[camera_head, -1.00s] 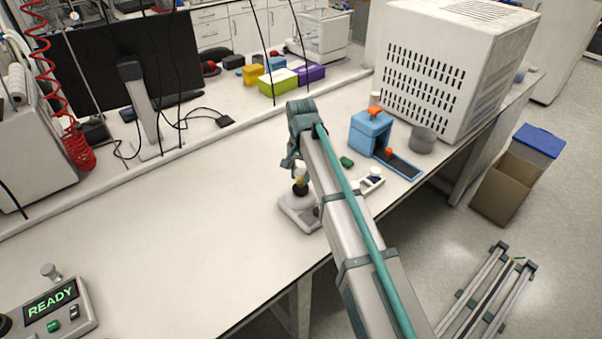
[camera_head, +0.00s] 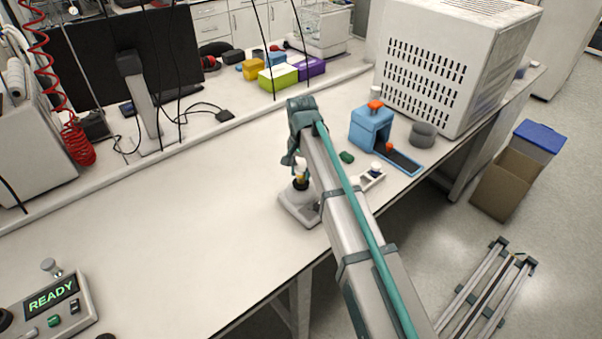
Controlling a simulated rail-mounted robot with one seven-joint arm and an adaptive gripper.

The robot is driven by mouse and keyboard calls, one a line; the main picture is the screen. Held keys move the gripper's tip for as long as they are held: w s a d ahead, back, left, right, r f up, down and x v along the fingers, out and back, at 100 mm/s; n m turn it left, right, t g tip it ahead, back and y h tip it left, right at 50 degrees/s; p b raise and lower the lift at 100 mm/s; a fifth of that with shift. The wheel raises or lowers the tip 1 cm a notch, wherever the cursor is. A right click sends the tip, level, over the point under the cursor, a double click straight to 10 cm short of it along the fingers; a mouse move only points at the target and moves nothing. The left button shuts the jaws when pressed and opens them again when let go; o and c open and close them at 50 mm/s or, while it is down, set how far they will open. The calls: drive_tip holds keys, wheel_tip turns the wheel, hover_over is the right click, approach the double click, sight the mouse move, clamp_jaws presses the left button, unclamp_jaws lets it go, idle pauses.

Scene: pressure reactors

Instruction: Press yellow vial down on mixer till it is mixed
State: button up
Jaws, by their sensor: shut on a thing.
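The mixer (camera_head: 297,208) is a small pale grey unit with a dark round top, standing near the front edge of the bench. The yellow vial (camera_head: 300,180), with a white cap, is upright over the mixer's dark top and appears to touch it. My gripper (camera_head: 298,164) points down from the end of my arm and is shut on the vial near its cap. The fingertips are small and partly hidden by my wrist and arm. I cannot tell from this view whether the contents are mixed.
A blue device (camera_head: 371,128) with orange knobs, a grey cup (camera_head: 423,135), a small white device (camera_head: 372,180) and a green item (camera_head: 346,157) sit right of my arm. A control box (camera_head: 50,302) reads READY at the lower left. The bench's left middle is clear.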

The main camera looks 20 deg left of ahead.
sight(301, 167)
drive_tip(key=shift+f, duration=0.65)
drive_tip(key=shift+r, duration=0.2)
idle(1.7)
drive_tip(key=shift+r+p, duration=1.85)
drive_tip(key=shift+r, duration=1.5)
